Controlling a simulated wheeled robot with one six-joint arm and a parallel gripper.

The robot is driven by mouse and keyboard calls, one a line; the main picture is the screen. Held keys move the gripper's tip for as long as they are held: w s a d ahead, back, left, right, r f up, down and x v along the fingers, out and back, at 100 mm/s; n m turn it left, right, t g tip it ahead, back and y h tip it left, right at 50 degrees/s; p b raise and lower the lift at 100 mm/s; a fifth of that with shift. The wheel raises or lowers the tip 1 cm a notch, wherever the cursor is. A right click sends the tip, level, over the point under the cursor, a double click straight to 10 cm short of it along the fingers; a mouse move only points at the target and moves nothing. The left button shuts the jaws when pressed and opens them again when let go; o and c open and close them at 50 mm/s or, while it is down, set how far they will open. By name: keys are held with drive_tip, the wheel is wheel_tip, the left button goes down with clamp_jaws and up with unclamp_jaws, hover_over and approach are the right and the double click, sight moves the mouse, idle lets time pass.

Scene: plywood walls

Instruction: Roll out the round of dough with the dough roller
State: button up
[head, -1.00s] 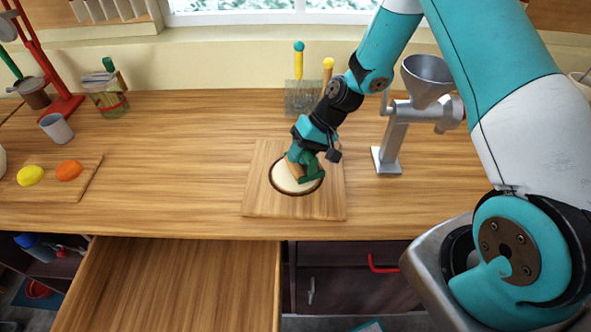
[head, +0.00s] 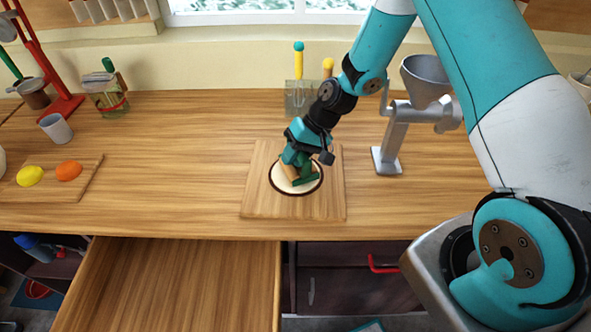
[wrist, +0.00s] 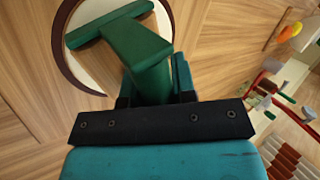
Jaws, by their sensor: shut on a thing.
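The round of dough (head: 281,183) is a flat cream disc inside a dark ring on a wooden board (head: 262,207). In the wrist view the dough (wrist: 88,62) shows at upper left, partly covered by the roller. The dough roller (head: 308,178) has a green handle and a wood-coloured part, and is over the dough; I cannot tell how firmly it touches. In the wrist view the roller's green stem and crossbar (wrist: 135,38) reach out from my gripper (wrist: 155,88). My gripper (head: 297,160) is shut on the roller, above the dough; its fingertips are mostly hidden.
A metal grinder (head: 392,135) stands right of the board, near my arm. A holder (head: 299,98) with colour-topped tools stands behind. A small board (head: 70,188) with yellow and orange lumps lies at left. An open drawer (head: 175,285) juts out in front. The counter's left middle is clear.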

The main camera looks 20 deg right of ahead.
drive_tip(key=shift+a, duration=2.15)
drive_tip(key=shift+r, duration=0.1)
drive_tip(key=shift+d+f, duration=0.2)
drive_tip(key=shift+d, duration=3.5)
drive_tip(key=shift+a+r, duration=0.15)
drive_tip(key=shift+a, duration=3.65)
drive_tip(key=shift+d, duration=0.1)
